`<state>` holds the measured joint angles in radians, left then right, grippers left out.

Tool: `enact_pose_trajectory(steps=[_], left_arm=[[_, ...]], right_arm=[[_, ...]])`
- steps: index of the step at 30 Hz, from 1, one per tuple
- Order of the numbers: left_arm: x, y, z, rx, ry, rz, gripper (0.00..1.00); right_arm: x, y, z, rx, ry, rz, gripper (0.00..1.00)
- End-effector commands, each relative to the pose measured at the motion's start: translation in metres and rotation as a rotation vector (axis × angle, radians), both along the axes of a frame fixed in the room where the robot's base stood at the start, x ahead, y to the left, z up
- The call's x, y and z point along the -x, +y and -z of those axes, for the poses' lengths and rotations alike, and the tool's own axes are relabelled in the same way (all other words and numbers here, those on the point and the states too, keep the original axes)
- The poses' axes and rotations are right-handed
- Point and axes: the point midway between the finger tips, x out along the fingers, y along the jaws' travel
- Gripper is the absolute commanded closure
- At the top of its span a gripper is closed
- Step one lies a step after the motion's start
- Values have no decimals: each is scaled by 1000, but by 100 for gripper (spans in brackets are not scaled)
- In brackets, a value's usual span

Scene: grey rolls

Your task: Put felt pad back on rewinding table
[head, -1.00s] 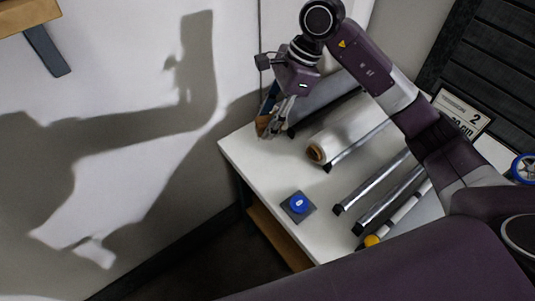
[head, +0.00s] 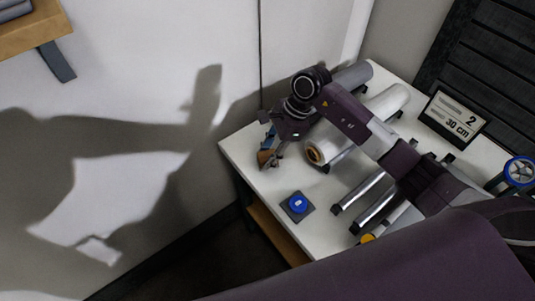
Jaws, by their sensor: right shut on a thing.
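My right gripper (head: 272,157) reaches over the back left part of the white rewinding table (head: 247,155). It is shut on a small brown and blue piece (head: 264,157), which appears to be the felt pad. The fingers partly cover the piece, and I cannot tell whether it touches the tabletop. A dark square plate with a blue round part (head: 297,204) lies apart from the gripper, near the table's front left edge. My left gripper is not in view.
A white roll (head: 340,135) lies just right of the gripper, with a grey roll (head: 352,75) behind it. Bare metal bars (head: 358,190) lie nearer. The left tabletop is clear.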

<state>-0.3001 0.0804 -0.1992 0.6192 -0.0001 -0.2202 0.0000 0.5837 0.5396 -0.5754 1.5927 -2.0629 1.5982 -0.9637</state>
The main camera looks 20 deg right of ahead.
Motion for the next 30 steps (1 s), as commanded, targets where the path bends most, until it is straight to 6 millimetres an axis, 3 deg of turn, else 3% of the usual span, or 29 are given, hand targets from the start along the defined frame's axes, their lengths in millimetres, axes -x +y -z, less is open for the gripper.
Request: enact_pose_trajectory(steps=[6, 7, 11, 23, 30], left_arm=[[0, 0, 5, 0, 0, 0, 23], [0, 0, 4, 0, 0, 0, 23], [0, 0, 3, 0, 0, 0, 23], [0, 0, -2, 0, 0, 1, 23], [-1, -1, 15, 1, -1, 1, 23]], right_arm=[[0, 0, 4, 1, 0, -1, 91], [0, 0, 3, 1, 1, -1, 66], [0, 0, 2, 0, 1, 0, 52], [0, 0, -3, 0, 0, 0, 51], [-1, -20, -42, 3, -6, 0, 51]])
